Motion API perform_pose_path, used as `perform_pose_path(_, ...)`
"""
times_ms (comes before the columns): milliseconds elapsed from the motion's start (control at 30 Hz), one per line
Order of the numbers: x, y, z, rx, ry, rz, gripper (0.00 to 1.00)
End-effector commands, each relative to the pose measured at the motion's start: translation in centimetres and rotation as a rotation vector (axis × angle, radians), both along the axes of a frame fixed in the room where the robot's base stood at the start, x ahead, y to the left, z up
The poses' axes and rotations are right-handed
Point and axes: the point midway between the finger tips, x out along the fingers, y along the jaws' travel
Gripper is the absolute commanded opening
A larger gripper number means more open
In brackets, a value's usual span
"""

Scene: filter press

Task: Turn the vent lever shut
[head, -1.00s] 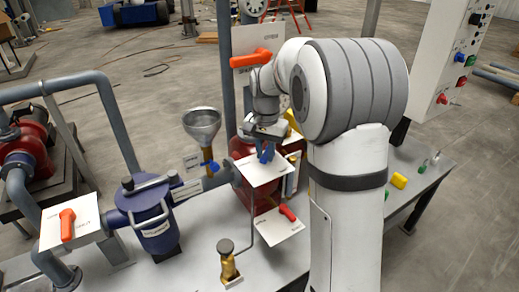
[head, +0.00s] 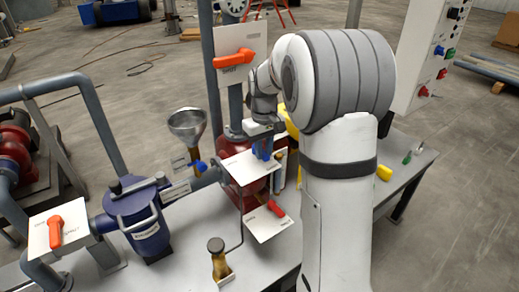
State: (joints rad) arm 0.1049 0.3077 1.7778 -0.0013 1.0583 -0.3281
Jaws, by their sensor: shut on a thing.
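A blue lever (head: 262,150) stands over a white label plate (head: 240,168) on the red vessel (head: 233,187) in the middle of the bench. I take it for the vent lever, but the plate's lettering is too small to read. My gripper (head: 262,140) reaches down from behind my arm and is shut on the blue lever. The fingertips and the upper part of the lever are partly hidden by the wrist.
A funnel (head: 187,122), a blue strainer (head: 140,222) and a brass fitting (head: 219,262) stand close by. My arm hides the bench's right middle.

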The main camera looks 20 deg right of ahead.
Motion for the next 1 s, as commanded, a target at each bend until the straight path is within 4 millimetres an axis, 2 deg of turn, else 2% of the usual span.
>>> perform_pose_path(300,0.40,-0.31,0.32,0.000,-0.011,0.093,0.00)
perform_pose_path(767,0.46,-0.25,0.37,-0.001,-0.013,0.107,0.00)
perform_pose_path(800,0.47,-0.25,0.37,-0.001,-0.013,0.107,0.22)
perform_pose_path(1000,0.34,-0.24,0.24,0.000,-0.008,0.107,0.38)
